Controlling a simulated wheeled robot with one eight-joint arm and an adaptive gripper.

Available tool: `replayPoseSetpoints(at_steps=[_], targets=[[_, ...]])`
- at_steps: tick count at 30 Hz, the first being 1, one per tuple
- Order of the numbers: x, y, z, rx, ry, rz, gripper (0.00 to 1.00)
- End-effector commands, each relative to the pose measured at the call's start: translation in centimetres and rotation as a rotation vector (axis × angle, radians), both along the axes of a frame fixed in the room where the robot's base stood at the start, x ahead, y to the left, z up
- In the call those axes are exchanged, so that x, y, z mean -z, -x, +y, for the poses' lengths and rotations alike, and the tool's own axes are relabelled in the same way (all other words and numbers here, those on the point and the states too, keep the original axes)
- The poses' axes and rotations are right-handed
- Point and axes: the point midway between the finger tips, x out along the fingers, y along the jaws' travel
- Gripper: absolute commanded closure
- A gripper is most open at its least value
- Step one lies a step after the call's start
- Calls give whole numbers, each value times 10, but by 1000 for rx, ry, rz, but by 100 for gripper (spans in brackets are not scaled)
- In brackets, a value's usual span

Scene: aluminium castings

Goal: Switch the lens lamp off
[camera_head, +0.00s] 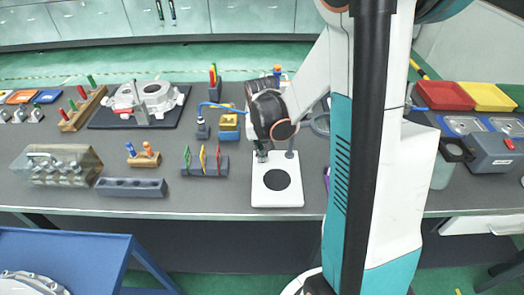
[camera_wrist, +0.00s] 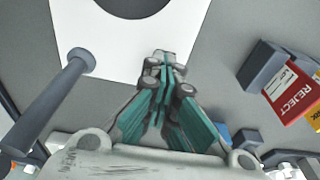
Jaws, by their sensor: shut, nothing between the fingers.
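A white base plate (camera_head: 277,197) with a black disc and a dark upright post (camera_head: 290,154) stands near the front edge of the bench; I take it for the lens lamp's stand. A grey ring (camera_head: 321,124), perhaps its lens head, shows partly behind my arm. In the wrist view the plate (camera_wrist: 82,28) is at the top and the post (camera_wrist: 45,105) rises at the left. My gripper (camera_head: 261,156) is shut and empty, over the plate's back edge and left of the post. Its fingertips show in the wrist view (camera_wrist: 165,62). I cannot make out a switch or whether the lamp is lit.
A slotted rack (camera_head: 205,171) with coloured pieces stands left of the plate. A grey device with a red switch (camera_head: 497,154) and red and yellow trays (camera_head: 445,96) are right.

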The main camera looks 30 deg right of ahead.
Motion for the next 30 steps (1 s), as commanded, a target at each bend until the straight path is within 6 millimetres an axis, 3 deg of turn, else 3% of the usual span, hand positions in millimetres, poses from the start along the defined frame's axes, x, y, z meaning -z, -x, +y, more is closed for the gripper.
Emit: replayPoseSetpoints(at_steps=[18,30], targets=[[4,18,12,-1,-8,12,100],[1,18,12,-1,-6,11,100]])
